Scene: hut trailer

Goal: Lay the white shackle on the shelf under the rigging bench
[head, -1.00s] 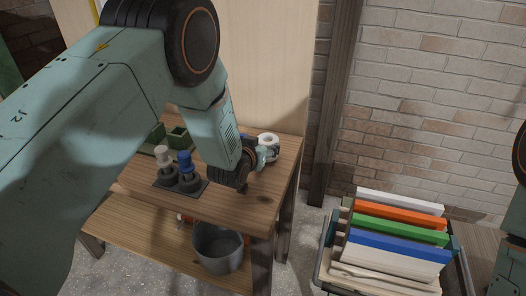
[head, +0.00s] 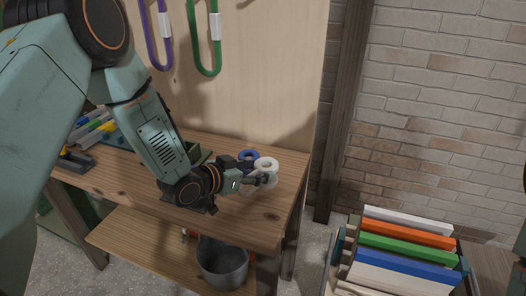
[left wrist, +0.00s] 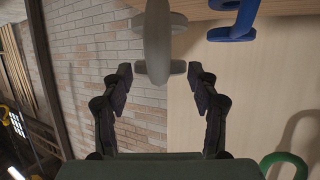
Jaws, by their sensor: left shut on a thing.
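The white shackle (head: 267,164) is at the right end of the rigging bench's wooden top (head: 286,188), beside a blue shackle (head: 246,156). My left gripper (head: 262,181) reaches it from the left and is shut on it. In the left wrist view the pale shackle (left wrist: 158,35) has its crossbar between my fingertips (left wrist: 160,82), and part of the blue one (left wrist: 238,22) shows at the upper right. I cannot tell whether the white shackle still touches the bench top. The wooden shelf (head: 140,240) lies under the bench. My right gripper is out of view.
A grey bucket (head: 222,264) stands below the bench's right end. Purple (head: 157,45) and green (head: 207,50) slings hang on the back panel. A crate of coloured boards (head: 405,245) stands at the right. The shelf's left part looks clear.

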